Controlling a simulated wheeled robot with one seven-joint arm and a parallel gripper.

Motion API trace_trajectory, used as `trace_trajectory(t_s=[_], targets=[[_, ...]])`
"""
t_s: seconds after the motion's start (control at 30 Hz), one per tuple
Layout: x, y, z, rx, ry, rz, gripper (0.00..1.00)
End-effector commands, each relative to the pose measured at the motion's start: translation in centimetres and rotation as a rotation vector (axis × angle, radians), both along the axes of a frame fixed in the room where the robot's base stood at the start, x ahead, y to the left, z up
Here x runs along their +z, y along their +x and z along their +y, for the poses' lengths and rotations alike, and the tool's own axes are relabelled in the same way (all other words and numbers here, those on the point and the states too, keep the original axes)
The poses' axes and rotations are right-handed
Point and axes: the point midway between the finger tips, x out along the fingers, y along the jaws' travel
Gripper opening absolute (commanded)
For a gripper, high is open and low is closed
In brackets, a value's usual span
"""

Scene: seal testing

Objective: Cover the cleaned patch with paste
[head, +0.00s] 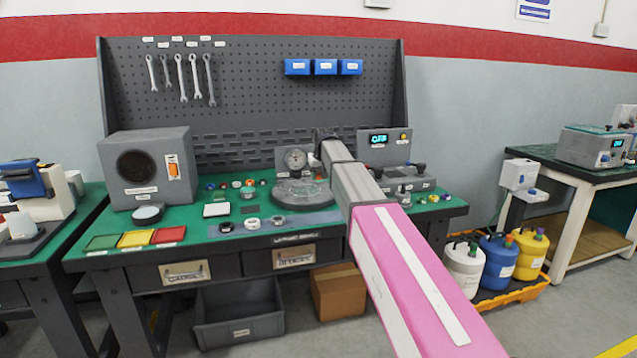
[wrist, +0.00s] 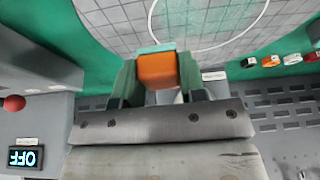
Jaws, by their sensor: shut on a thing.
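My gripper (wrist: 157,80) has its green fingers shut on an orange block with a pale teal strip (wrist: 158,69) along its far end. In the wrist view, beyond the block, lies a pale gridded surface (wrist: 110,28) with a white circle line (wrist: 160,38) drawn on it. The block overlaps the circle's near edge in the picture; I cannot tell whether it touches the surface. In the head view, my arm reaches over the green bench (head: 115,220) beside a round grey plate (head: 303,195); my gripper is mostly hidden there.
A dial gauge (head: 295,158) stands behind the plate. A box with a lit display (head: 383,143) is at the right; its display reads OFF in the wrist view (wrist: 28,158).

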Motion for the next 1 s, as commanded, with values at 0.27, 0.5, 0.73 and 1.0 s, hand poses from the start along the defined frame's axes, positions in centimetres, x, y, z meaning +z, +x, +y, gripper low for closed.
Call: trace_trajectory(t_s=[0.27, 0.5, 0.73, 1.0], targets=[[2.6, 0.7, 0.0, -0.002, 0.000, 0.000, 0.16], [4.0, 1.0, -0.1, -0.003, 0.000, 0.001, 0.16], [4.0, 0.9, -0.1, -0.003, 0.000, 0.001, 0.16], [4.0, 1.0, -0.1, -0.003, 0.000, 0.001, 0.16]])
